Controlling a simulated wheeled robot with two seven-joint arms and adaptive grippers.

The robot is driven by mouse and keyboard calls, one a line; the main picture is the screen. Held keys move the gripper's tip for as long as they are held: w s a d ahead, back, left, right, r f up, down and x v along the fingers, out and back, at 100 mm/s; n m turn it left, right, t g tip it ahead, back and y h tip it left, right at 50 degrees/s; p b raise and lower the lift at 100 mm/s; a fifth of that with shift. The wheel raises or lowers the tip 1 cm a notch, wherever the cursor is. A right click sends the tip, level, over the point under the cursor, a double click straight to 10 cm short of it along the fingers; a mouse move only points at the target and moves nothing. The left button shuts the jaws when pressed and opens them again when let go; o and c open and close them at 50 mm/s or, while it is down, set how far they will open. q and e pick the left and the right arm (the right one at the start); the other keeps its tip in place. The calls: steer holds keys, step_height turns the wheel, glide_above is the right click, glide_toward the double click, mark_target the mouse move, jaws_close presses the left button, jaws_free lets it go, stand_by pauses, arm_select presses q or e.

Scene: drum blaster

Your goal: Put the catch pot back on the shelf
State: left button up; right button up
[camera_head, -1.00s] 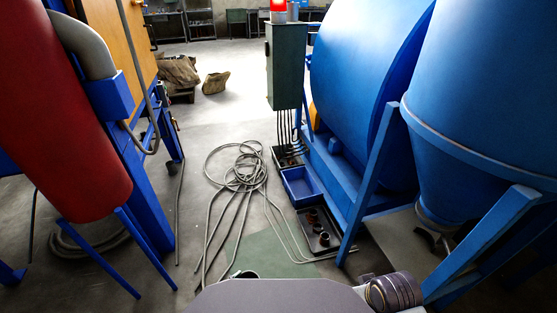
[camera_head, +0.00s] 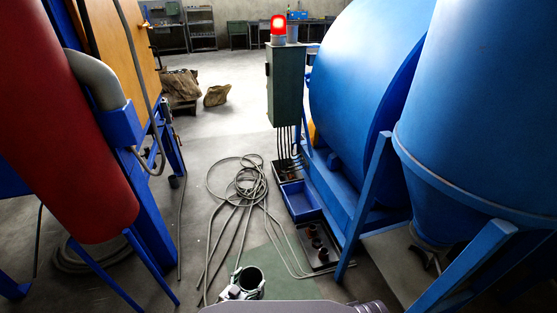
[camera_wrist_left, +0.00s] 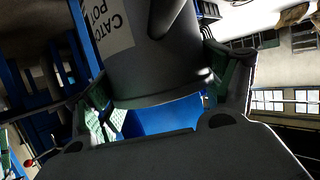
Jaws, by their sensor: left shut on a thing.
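The catch pot (camera_head: 251,279) shows at the bottom of the head view as a dark, open-topped cylinder with a pale rim. My left gripper (camera_head: 238,288) is shut on it. In the left wrist view the grey pot (camera_wrist_left: 150,70) fills the upper middle, with part of a white label bearing dark letters. The green-padded fingers lie on both sides of it. My right gripper is out of view. A metal shelf rack (camera_head: 201,28) stands far off against the back wall; I cannot tell whether it is the pot's shelf.
Looped grey cable (camera_head: 240,185) lies on the floor ahead. A blue tray (camera_head: 301,200) and a black tray (camera_head: 320,246) sit beside the blue drum (camera_head: 365,85). A green cabinet (camera_head: 285,85) with a lit red lamp stands behind. A red cylinder (camera_head: 75,150) bounds the left. Floor beyond is open.

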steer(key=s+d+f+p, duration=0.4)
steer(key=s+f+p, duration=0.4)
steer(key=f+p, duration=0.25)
arm_select(q)
steer(key=a+r+n+y+p, duration=0.2)
steer(key=a+r+p, duration=0.1)
steer(key=r, duration=1.2)
steer(key=a+r+n+t+y+p, duration=0.1)
steer(key=a+r+y+p, duration=0.1)
steer(key=r, duration=1.4)
steer(key=a+r+n+y+p, duration=0.2)
steer(key=a+r+p, duration=0.2)
steer(key=r, duration=1.1)
steer(key=shift+w+a+r+n+t, duration=0.15)
steer(key=shift+a+n+t, duration=0.15)
steer(key=shift+a, duration=0.5)
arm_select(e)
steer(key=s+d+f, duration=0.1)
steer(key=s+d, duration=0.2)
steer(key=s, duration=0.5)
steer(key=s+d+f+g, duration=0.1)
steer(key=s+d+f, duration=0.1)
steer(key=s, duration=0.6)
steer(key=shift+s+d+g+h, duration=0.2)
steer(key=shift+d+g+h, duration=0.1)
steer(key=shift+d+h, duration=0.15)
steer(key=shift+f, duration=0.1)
